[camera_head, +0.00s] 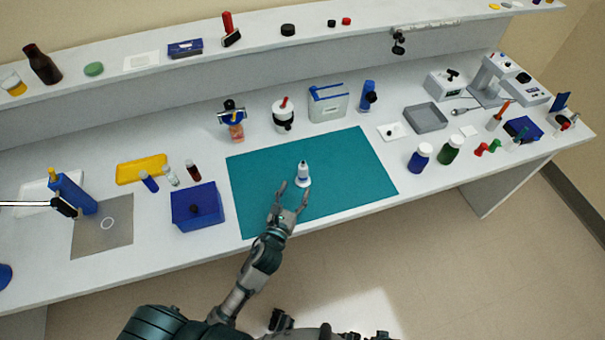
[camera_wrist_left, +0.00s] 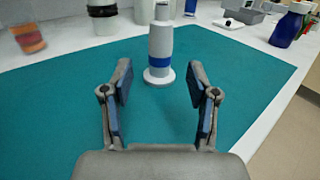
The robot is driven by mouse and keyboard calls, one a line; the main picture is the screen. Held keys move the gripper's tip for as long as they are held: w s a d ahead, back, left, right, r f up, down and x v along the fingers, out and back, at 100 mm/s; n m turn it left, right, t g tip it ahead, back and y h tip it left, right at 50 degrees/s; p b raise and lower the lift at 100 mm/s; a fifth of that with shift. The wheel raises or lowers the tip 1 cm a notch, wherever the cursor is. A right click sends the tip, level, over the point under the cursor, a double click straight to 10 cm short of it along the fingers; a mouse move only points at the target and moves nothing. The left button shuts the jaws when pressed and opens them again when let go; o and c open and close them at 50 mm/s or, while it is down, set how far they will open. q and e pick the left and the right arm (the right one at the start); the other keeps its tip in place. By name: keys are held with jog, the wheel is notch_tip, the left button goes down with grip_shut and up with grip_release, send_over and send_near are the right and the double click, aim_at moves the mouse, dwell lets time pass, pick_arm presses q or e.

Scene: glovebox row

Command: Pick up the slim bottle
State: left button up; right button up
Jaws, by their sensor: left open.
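The slim bottle (camera_head: 303,172) is white with a blue band and a wider round foot. It stands upright on the teal mat (camera_head: 348,158). In the left wrist view the bottle (camera_wrist_left: 160,45) is just beyond the fingertips, about midway between them. My left gripper (camera_head: 292,192) is open and empty, low over the mat on the near side of the bottle. Its two spread fingers also show in the left wrist view (camera_wrist_left: 158,92), apart from the bottle. My right gripper cannot be made out in either view.
A blue bin (camera_head: 197,207) stands left of the mat. A white jar (camera_head: 283,118) and an orange-based bottle (camera_head: 236,128) stand behind it. Blue (camera_head: 419,158) and green (camera_head: 450,149) bottles stand to the right. The mat around the slim bottle is clear.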

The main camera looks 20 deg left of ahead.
aim_at(302, 175)
pick_arm(q)
jog(key=w, duration=0.2)
jog(key=shift+w+d+r, duration=0.1)
jog(key=shift+w+d, duration=0.2)
jog(key=shift+w, duration=0.05)
jog(key=w, duration=0.5)
jog(key=shift+a+r, duration=0.15)
jog(key=shift+r, duration=0.15)
jog(key=shift+s, duration=0.1)
jog(key=shift+c, duration=1)
grip_shut()
